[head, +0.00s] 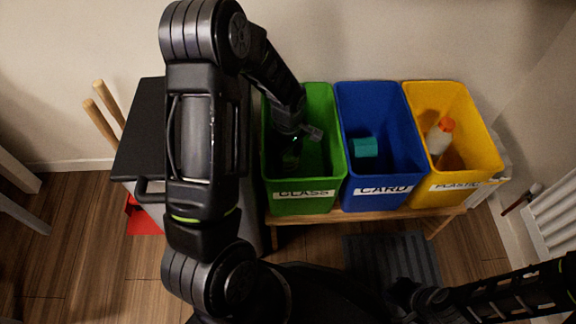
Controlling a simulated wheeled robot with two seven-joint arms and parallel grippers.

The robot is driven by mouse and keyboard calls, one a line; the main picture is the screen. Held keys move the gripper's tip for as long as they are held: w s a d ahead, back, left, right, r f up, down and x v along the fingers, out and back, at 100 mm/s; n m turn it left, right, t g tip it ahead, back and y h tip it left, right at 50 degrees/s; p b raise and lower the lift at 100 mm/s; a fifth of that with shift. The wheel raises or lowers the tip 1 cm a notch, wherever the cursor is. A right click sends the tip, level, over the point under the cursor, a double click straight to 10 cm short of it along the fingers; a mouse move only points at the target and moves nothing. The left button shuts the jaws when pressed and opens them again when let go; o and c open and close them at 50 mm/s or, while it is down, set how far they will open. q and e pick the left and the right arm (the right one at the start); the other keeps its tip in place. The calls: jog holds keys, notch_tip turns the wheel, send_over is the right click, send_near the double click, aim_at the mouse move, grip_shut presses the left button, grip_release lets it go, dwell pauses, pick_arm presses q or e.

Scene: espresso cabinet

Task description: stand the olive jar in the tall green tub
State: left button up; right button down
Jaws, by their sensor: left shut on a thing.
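The green tub (305,207), labelled GLASS, stands at the left of a row of three tubs on a low wooden bench. My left arm reaches over it from the left, and my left gripper (298,133) points down into its mouth. The gripper is shut on a dark green glassy thing, which I take to be the olive jar (291,155). The jar is inside the tub's walls, roughly upright and partly hidden by the gripper. I cannot tell whether it touches the floor of the tub. My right gripper (402,293) is low at the right, dark and unclear.
The blue CARD tub (382,205) holds a teal box (364,147). The yellow PLASTIC tub (440,197) holds a white bottle with an orange cap (440,135). A dark cabinet (140,130) stands left of the green tub, partly behind my arm. A radiator (553,215) is at the right.

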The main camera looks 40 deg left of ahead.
aim_at(289, 166)
pick_arm(q)
jog(key=shift+w+d+f, duration=0.1)
jog(key=shift+d+f, duration=0.05)
jog(key=shift+f, duration=0.1)
jog(key=shift+f+b, duration=0.8)
jog(key=shift+f, duration=0.8)
jog(key=shift+f, duration=0.2)
jog(key=o, duration=1.5)
jog(key=shift+o, duration=0.2)
jog(key=shift+r, duration=0.1)
